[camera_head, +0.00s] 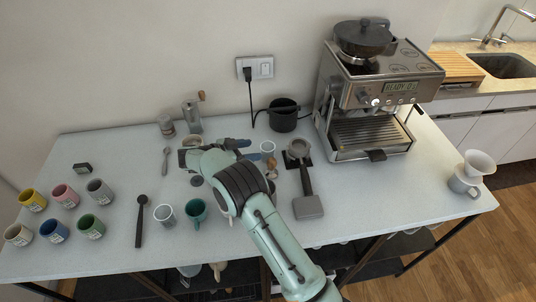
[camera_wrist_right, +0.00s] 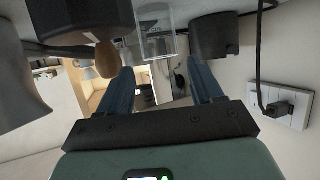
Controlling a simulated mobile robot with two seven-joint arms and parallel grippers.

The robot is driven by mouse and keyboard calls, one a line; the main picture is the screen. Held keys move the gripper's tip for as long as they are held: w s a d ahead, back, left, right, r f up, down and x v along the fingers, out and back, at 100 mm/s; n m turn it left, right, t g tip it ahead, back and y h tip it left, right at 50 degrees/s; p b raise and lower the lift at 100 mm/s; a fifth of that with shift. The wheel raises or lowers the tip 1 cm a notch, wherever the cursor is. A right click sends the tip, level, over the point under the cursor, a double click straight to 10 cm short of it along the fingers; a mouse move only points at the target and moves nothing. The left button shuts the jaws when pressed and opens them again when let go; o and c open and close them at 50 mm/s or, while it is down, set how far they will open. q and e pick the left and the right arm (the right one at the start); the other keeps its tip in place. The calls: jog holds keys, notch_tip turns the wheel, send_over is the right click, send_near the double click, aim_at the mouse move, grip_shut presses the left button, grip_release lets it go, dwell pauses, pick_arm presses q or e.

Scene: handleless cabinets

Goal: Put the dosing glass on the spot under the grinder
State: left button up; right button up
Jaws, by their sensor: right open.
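The clear dosing glass (camera_head: 267,147) stands on the worktop, left of the portafilter. It also shows upside down in the right wrist view (camera_wrist_right: 156,38), ahead of and between the fingers. My right gripper (camera_head: 247,149) is open and points right, its blue fingers a little short of the glass. The gripper also shows in the right wrist view (camera_wrist_right: 163,72), with nothing between its fingers. A silver grinder (camera_head: 192,117) with a wooden knob stands at the back left. The spot under it cannot be made out. My left gripper is not in view.
A wooden-handled tamper (camera_head: 270,163) is close to the glass. A black knock box (camera_head: 284,115) stands behind, and a portafilter (camera_head: 305,185) lies to the right. The espresso machine (camera_head: 372,100) fills the back right. Several mugs (camera_head: 66,195) stand at the left.

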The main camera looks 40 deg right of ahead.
aim_at(273, 145)
jog(key=shift+r+x, duration=0.15)
jog(key=shift+x, duration=1.25)
jog(key=shift+r+x, duration=0.15)
jog(key=shift+x, duration=1.2)
jog(key=shift+d+r, duration=0.1)
grip_shut()
